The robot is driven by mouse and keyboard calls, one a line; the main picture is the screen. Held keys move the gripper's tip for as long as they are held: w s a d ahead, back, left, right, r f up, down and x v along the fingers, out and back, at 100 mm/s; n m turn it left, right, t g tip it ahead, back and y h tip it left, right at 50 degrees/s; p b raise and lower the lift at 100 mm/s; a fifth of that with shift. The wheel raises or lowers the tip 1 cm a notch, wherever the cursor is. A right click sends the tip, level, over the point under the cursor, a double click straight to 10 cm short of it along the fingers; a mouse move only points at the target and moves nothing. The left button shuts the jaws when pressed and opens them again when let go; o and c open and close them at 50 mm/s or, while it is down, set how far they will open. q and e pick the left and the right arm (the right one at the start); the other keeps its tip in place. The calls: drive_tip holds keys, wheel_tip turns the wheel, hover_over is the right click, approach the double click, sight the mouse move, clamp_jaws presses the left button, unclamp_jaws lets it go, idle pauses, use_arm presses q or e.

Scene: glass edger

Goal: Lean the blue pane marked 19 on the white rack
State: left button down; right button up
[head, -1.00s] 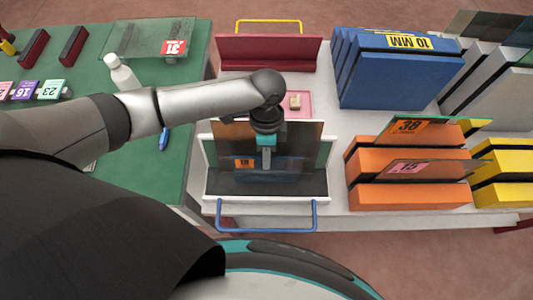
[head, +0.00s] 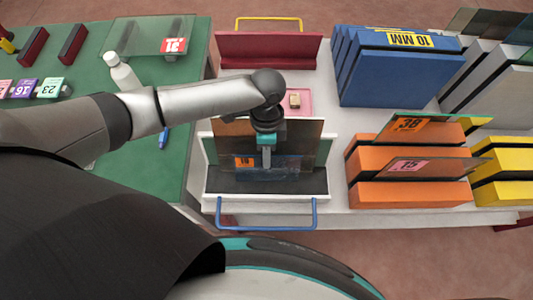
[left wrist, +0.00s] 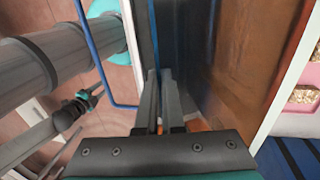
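The blue pane marked 19 (head: 285,168) stands in the white rack (head: 208,190), low above its dark floor. Its orange label (head: 243,162) shows at the left. My left gripper (head: 266,172) reaches down to the pane from above. In the left wrist view, the left gripper's fingers (left wrist: 160,85) are nearly together with the blue pane's thin edge (left wrist: 156,38) between them; they look shut on it. Whether the pane's lower edge touches the rack floor cannot be told.
A brown pane (head: 300,132) stands behind the blue one. Orange racks (head: 405,198) with marked panes stand close at right, a blue rack (head: 400,80) behind them. A pink tray (head: 305,101) and dark red rack (head: 270,50) lie beyond. A white bottle (head: 122,73) stands on the green table at left.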

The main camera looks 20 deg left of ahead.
use_arm(q)
drive_tip(key=shift+f, duration=0.15)
drive_tip(key=c, duration=1.5)
unclamp_jaws()
drive_tip(key=o, duration=0.5)
drive_tip(key=shift+o, duration=0.2)
drive_tip(key=p+v, duration=0.2)
drive_tip(key=v, duration=1.3)
drive_tip(key=shift+p, duration=0.35)
